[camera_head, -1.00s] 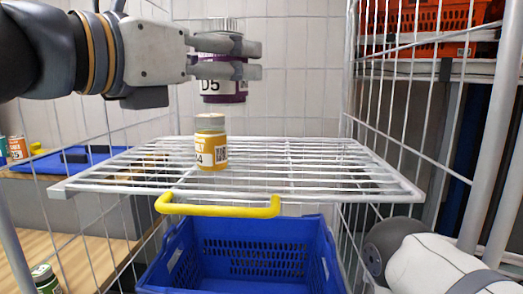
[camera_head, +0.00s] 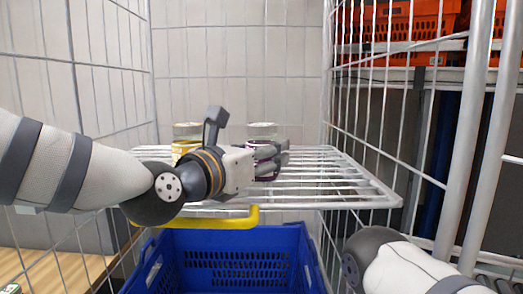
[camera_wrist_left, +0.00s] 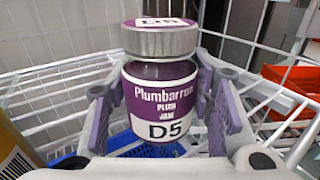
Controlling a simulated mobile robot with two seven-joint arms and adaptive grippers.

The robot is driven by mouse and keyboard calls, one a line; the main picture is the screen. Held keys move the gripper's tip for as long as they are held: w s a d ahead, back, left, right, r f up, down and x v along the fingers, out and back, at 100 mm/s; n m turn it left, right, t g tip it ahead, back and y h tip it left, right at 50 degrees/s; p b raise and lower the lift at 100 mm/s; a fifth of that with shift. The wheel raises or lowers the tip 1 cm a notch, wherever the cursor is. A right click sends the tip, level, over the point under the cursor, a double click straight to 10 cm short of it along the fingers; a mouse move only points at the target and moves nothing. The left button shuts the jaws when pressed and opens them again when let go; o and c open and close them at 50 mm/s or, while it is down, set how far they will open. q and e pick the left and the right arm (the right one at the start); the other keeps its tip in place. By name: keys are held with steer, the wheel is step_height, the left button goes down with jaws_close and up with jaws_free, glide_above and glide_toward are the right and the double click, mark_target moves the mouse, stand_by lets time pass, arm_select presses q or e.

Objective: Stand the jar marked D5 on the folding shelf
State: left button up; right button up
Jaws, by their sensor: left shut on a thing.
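The jar marked D5 (camera_head: 263,131) has a grey lid and purple body. It is upright and low over the folding shelf (camera_head: 345,185); I cannot tell whether its base touches the wires. My left gripper (camera_head: 277,152) is shut around its body from the side. My right gripper is not in view; only part of my right arm shows at the lower right.
A yellow jar (camera_head: 184,147) stands on the shelf left of D5, partly hidden by my left wrist. A blue basket (camera_head: 235,270) is below. Wire walls enclose the sides and back. The shelf's right part is clear.

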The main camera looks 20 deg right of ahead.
arm_select(q)
steer(key=o, duration=1.5)
steer(key=shift+r, duration=0.15)
steer(key=shift+s+a, duration=0.3)
steer(key=shift+a, duration=0.05)
steer(key=v, duration=1.1)
steer(key=shift+s, duration=0.15)
